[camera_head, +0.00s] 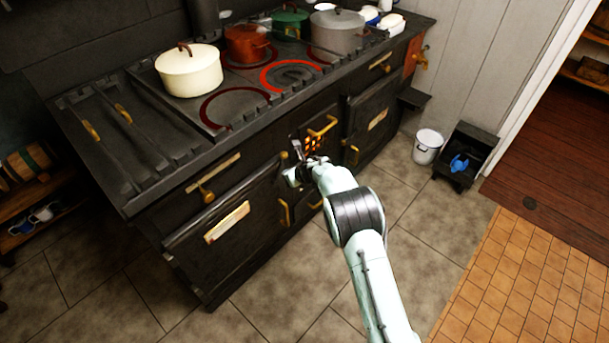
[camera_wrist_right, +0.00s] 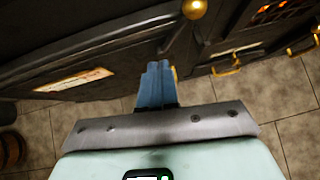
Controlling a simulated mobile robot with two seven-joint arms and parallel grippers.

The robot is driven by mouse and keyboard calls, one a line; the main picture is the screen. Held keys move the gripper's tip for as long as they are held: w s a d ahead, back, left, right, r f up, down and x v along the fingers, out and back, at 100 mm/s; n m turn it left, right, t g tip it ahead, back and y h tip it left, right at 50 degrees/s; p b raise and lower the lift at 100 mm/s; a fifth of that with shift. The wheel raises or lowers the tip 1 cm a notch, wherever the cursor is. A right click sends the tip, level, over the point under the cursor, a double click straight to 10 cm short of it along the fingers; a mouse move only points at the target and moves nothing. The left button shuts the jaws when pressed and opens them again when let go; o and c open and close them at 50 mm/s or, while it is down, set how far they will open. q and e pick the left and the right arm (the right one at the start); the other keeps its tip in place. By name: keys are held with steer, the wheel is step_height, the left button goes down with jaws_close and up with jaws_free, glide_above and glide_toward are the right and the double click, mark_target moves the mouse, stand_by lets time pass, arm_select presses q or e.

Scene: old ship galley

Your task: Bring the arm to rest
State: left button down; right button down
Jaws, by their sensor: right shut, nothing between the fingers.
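My right arm reaches in from the bottom of the head view, and its gripper (camera_head: 297,153) is in front of the black stove (camera_head: 165,195), near the small grate with the orange glow. In the right wrist view the fingers of the right gripper (camera_wrist_right: 157,72) are together, with nothing held between them. The stove front with its brass fittings lies beyond them. From the head view I cannot tell whether the gripper touches the stove. My left gripper is not in view.
On the stove top stand a cream pot (camera_head: 188,72), a red pot (camera_head: 247,44), a green pot (camera_head: 290,22) and a grey pot (camera_head: 338,32). Some hob rings glow red. A white bucket (camera_head: 427,147) and a black scuttle (camera_head: 465,152) stand right of the stove. Tiled floor (camera_head: 270,305) lies in front.

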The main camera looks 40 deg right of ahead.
steer(key=v, duration=0.6)
steer(key=shift+s, duration=0.15)
steer(key=s+a+f+m+g+y+p, duration=0.15)
steer(key=s+a+f+m+p, duration=0.25)
steer(key=s+a+f+m, duration=0.6)
steer(key=s+a+f+m+g+p, duration=0.35)
steer(key=s+f+m, duration=0.35)
steer(key=m, duration=0.7)
steer(key=s+a+m+g+p, duration=0.1)
steer(key=s+a+m, duration=0.2)
steer(key=s+m, duration=0.2)
steer(key=s+a+r+m+g+p, duration=0.1)
steer(key=s+a+m, duration=0.3)
steer(key=s, duration=0.6)
steer(key=s+a+r+m+g+y+p, duration=0.1)
steer(key=s+a+m+g+p, duration=0.1)
steer(key=s+m, duration=0.6)
steer(key=shift+s+a+g, duration=0.25)
steer(key=shift+a+g, duration=0.45)
steer(key=shift+a, duration=0.5)
steer(key=shift+w+d+f, duration=0.1)
